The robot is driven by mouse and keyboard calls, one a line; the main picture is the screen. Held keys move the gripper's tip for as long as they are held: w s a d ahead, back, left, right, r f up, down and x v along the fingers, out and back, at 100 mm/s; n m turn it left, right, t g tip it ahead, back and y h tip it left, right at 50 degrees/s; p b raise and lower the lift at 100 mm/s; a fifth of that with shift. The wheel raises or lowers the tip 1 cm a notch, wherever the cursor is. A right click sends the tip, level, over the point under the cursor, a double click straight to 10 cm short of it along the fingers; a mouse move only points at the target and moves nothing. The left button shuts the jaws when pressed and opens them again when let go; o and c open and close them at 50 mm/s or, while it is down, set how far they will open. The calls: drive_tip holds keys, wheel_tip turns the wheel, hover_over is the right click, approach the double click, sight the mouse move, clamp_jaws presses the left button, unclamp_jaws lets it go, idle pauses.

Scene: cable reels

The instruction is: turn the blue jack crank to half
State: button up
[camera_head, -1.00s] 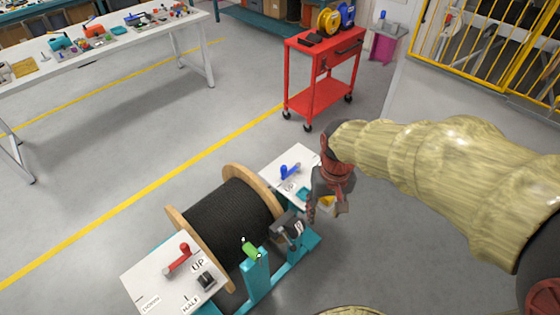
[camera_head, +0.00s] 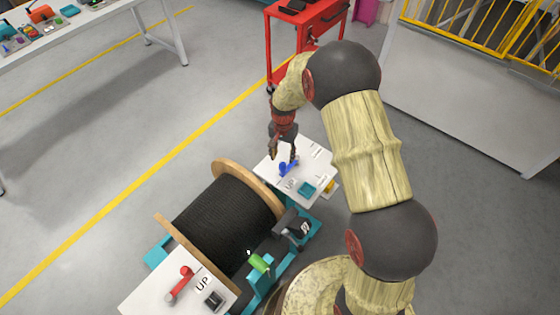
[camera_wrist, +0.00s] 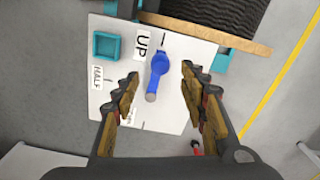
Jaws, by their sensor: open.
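The blue jack crank (camera_wrist: 159,72) is on a white plate (camera_wrist: 183,112) beside the cable reel. In the wrist view its hub is near the UP label (camera_wrist: 143,44) and its handle points down the picture. The HALF label (camera_wrist: 97,78) is to the left on the same plate. My gripper (camera_wrist: 160,82) is open, with one finger on each side of the crank, apart from it. In the head view my gripper (camera_head: 284,157) hangs just above the blue crank (camera_head: 288,168) and partly covers it.
The black cable reel (camera_head: 228,218) with wooden flanges stands beside the plate. A red crank (camera_head: 180,283) is on a second white plate at the near left. A teal tray (camera_head: 307,188) sits on the blue crank's plate. A red cart (camera_head: 312,35) stands behind.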

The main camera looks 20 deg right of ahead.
sight(283, 164)
drive_tip(key=shift+w+f+b, duration=0.15)
drive_tip(key=shift+f+b, duration=1.05)
drive_tip(key=shift+f, duration=2.7)
drive_tip(key=c, duration=0.3)
drive_tip(key=c, duration=0.7)
clamp_jaws()
